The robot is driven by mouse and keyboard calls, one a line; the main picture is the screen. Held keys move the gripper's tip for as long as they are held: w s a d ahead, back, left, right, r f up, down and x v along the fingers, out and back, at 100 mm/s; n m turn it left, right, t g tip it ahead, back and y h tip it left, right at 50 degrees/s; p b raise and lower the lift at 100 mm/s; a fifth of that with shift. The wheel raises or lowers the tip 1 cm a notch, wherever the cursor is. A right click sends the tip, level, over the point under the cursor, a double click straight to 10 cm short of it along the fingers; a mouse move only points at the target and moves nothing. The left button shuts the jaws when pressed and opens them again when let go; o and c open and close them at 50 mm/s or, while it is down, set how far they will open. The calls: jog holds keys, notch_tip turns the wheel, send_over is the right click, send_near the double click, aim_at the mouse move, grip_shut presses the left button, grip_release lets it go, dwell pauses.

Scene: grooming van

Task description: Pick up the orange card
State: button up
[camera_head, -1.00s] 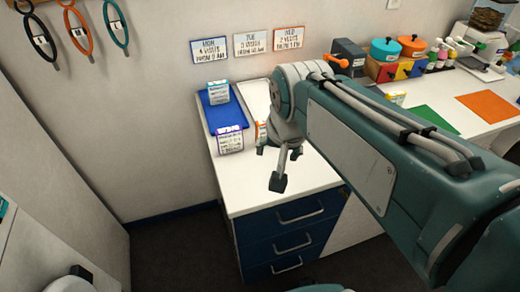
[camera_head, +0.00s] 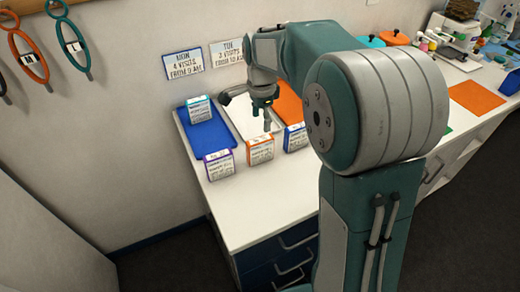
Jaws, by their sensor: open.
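The orange card (camera_head: 260,150) is a small upright card with an orange top edge and dark print. It stands on the white counter in front of the white tray (camera_head: 232,106), between a purple-edged card (camera_head: 219,165) and a blue-edged card (camera_head: 295,138). My gripper (camera_head: 247,112) is open and empty. It is above the white tray, behind and above the orange card in the picture, and appears apart from it. One dark finger points left and another points down toward the card.
A blue tray (camera_head: 196,139) holds a teal-edged card (camera_head: 200,108). An orange tray (camera_head: 288,101) lies right of the white one. Wall signs (camera_head: 184,64) hang behind. My arm hides the counter's middle. Blue drawers (camera_head: 290,262) are below the front edge.

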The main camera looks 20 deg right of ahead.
aim_at(260, 147)
notch_tip(260, 147, down, 11)
jog(key=shift+w+a+r, duration=0.1)
jog(key=shift+a+r, duration=0.05)
dwell(0.4)
jog(key=shift+c, duration=0.3)
grip_shut()
